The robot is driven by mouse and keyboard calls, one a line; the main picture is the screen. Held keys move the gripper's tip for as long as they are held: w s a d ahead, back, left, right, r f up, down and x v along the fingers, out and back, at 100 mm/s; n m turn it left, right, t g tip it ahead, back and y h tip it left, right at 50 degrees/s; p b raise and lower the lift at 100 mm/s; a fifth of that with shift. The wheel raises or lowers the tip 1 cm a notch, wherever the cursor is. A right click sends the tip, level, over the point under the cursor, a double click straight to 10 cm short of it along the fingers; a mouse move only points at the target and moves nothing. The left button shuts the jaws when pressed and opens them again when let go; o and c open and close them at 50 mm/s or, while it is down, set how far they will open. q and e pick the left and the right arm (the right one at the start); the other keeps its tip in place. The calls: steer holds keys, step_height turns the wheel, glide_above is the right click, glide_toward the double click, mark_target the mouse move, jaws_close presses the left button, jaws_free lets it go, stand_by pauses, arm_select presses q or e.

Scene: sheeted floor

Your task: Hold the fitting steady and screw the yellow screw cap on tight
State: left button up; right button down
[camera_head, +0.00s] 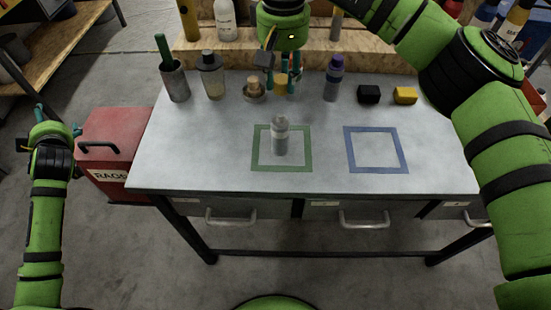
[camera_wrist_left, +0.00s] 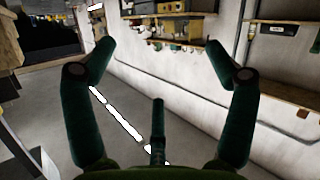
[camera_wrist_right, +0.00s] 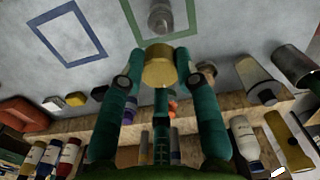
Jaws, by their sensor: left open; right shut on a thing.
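The fitting (camera_head: 280,138), a grey metal cylinder, stands upright inside the green square outline on the bench. Its top also shows in the right wrist view (camera_wrist_right: 160,16). My right gripper (camera_head: 281,80) is shut on the yellow screw cap (camera_wrist_right: 159,66), holding it between the fingertips behind the fitting and apart from it. The cap shows as a small brownish-yellow patch (camera_head: 280,89) in the head view. My left gripper (camera_head: 42,112) is open and empty, left of the bench near the red bin; its spread fingers (camera_wrist_left: 160,60) show in the left wrist view.
A blue square outline (camera_head: 376,170) on the bench is empty. Along the back stand a cup with a green-handled tool (camera_head: 175,82), a capped bottle (camera_head: 213,78), a small dish (camera_head: 254,94), a purple-topped bottle (camera_head: 333,80), a black block (camera_head: 369,94) and a yellow block (camera_head: 405,96).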

mark_target(283, 138)
arm_select(q)
steer(key=d+f+m+h, duration=0.1)
steer(key=d+m, duration=0.1)
steer(key=d, duration=0.6)
steer(key=w+d+f+m+t+h, duration=0.1)
steer(key=d+f+m+h, duration=0.1)
steer(key=d, duration=0.7)
steer(key=d+f+m+t+h, duration=0.1)
steer(key=d+m+h, duration=0.1)
steer(key=d, duration=0.6)
steer(key=shift+w+d+f+m, duration=0.15)
steer(key=shift+m, duration=0.25)
steer(key=s+d+m+h, duration=0.1)
steer(key=d, duration=0.3)
steer(key=s+d+r+m+h, duration=0.1)
steer(key=d, duration=0.4)
steer(key=d+r+m+h, duration=0.1)
steer(key=d, duration=0.4)
steer(key=shift+s+d+m+t+h, duration=0.25)
steer(key=shift+s+m+t+h, duration=0.05)
steer(key=shift+s+m, duration=0.1)
steer(key=s+d+r+m+h, duration=0.1)
steer(key=s+d+m+h, duration=0.15)
steer(key=d, duration=0.45)
steer(key=s+d+r+m+h, duration=0.1)
steer(key=s+d+m, duration=0.1)
steer(key=s+d, duration=0.35)
steer(key=x, duration=1.3)
steer(key=shift+d+r, duration=0.15)
steer(key=shift+d, duration=0.2)
